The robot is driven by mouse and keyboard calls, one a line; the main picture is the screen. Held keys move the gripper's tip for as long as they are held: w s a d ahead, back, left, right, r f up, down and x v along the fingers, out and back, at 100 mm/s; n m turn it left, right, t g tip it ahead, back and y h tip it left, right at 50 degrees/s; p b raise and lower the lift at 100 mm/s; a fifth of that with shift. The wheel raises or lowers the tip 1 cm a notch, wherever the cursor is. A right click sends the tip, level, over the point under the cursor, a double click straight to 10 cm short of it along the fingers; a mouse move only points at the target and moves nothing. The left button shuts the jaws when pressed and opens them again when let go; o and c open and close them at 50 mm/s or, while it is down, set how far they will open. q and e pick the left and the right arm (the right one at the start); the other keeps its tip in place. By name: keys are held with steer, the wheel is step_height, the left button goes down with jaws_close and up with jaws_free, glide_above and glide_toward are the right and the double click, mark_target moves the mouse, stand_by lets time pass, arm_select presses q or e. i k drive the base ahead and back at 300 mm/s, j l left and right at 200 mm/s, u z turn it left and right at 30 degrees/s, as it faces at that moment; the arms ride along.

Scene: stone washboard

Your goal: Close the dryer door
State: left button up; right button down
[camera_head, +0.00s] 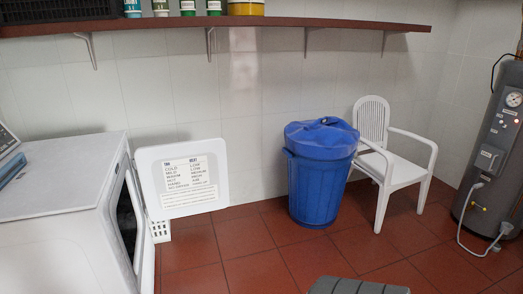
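The white dryer (70,185) stands at the left, with its front facing right. Its white door (215,165) is open and stands out to the right from the far side of the dryer's front. A printed label (188,182) is on the door's visible face. The dark dryer opening (126,226) shows in a narrow slice behind a white curved edge. Neither of my grippers shows in the head view.
A blue bin (320,175), a white chair (402,165) and a grey water heater (496,150) stand to the right. A brown shelf (260,22) crosses the wall. The red tiled floor (240,255) before the door is clear.

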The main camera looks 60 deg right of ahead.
mark_target(185, 179)
steer(key=k+l, duration=0.15)
steer(key=l, duration=0.2)
steer(key=k+l, duration=0.1)
steer(key=l, duration=0.3)
steer(key=k+l+z, duration=0.1)
steer(key=l, duration=0.25)
steer(key=k+l, duration=0.2)
steer(key=l, duration=0.2)
steer(key=k+l, duration=0.1)
steer(key=l, duration=0.25)
steer(key=k+l, duration=0.15)
steer(key=l, duration=0.25)
steer(key=j+z, duration=0.05)
